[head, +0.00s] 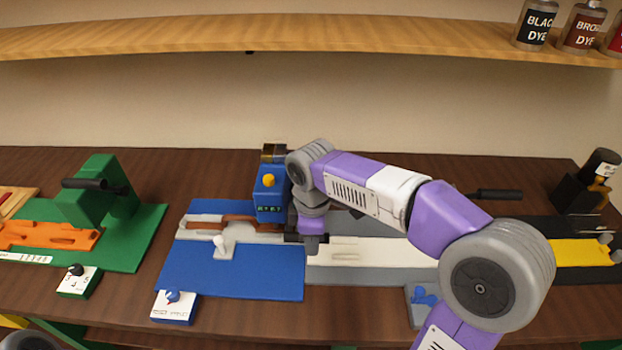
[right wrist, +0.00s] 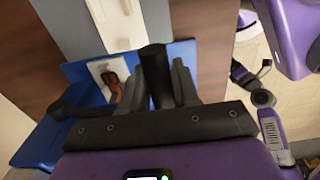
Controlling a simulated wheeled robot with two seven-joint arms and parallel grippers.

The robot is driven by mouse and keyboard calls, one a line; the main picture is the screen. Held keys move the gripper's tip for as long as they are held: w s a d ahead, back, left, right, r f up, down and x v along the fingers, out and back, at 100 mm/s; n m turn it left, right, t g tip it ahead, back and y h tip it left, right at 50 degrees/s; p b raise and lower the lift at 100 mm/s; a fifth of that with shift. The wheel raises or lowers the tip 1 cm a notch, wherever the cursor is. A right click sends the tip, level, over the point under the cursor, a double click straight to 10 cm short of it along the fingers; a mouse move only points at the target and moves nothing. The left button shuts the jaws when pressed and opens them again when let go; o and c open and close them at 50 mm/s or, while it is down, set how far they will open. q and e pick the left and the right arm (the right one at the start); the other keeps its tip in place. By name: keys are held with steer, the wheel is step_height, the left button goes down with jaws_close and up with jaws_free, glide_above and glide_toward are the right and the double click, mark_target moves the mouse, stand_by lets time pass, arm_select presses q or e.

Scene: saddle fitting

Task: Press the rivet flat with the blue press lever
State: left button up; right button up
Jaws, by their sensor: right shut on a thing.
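The blue press (head: 268,200) stands at the back of a blue base plate (head: 235,275), with a yellow knob and a small display on its front. Its black lever handle (head: 293,238) points out at the lower right of the press. My right gripper (head: 314,243) is at this handle, pointing down. In the right wrist view, the black handle (right wrist: 154,70) stands between the two grey fingers, which are shut on it. A brown leather strap (head: 205,222) lies on the grey bed left of the press. The rivet cannot be made out. My left gripper is out of view.
A green press (head: 100,195) stands on the left, beside an orange piece (head: 45,235). A white-grey plate (head: 355,265) adjoins the blue base on the right. A black station with a yellow strip (head: 580,252) is far right. A shelf (head: 300,38) with dye bottles hangs above.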

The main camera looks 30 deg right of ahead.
steer(key=f+b, duration=0.2)
steer(key=f, duration=0.1)
steer(key=f+b, duration=0.1)
steer(key=f, duration=0.1)
steer(key=shift+s+a, duration=0.15)
steer(key=shift+s, duration=0.15)
stand_by(0.4)
stand_by(0.5)
steer(key=shift+w+r+p, duration=0.15)
steer(key=shift+r+p, duration=1.55)
steer(key=shift+p, duration=0.1)
